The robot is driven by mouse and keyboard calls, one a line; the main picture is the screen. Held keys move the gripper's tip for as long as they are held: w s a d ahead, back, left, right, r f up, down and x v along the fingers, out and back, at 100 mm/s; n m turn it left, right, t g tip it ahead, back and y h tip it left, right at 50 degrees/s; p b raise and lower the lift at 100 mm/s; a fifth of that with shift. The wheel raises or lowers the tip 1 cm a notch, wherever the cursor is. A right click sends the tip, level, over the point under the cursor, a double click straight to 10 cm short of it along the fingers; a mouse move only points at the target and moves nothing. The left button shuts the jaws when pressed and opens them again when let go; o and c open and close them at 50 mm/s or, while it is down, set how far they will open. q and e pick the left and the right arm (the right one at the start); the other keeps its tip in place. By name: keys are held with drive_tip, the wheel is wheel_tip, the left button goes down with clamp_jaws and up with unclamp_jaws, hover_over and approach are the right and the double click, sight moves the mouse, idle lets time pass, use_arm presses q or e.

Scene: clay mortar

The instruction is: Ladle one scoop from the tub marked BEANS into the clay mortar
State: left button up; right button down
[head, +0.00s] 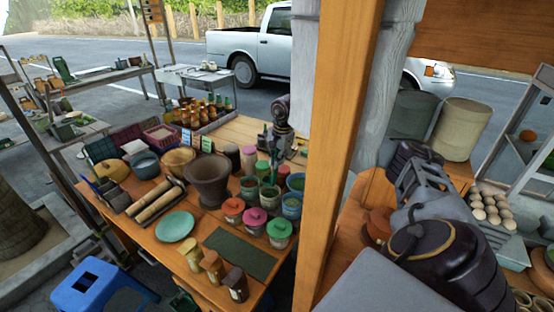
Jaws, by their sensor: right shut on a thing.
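The brown clay mortar (208,182) stands upright on the wooden table, left of my right gripper. My right gripper (277,150) shows just left of the wooden post, above a group of small tubs. It is shut on a thin dark handle (273,168), apparently the ladle's, that points down towards the tubs. The ladle's bowl is hidden. Open tubs with greenish contents stand right of the mortar, among them a left one (249,188), a middle one (269,197) and a right one (291,206). I cannot read which is marked BEANS. My left gripper is not in view.
A thick wooden post (336,150) hides part of my right arm. Lidded jars (255,220), a turquoise plate (175,226), a dark green mat (240,254) and wooden rolls (155,202) crowd the table. Bottles (210,105) stand behind. Eggs (490,207) sit at right.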

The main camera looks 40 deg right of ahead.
wheel_tip(320, 180, down, 9)
drive_tip(key=b, duration=0.5)
drive_tip(key=shift+f, duration=0.2)
idle(0.3)
drive_tip(key=shift+r, duration=0.1)
idle(0.8)
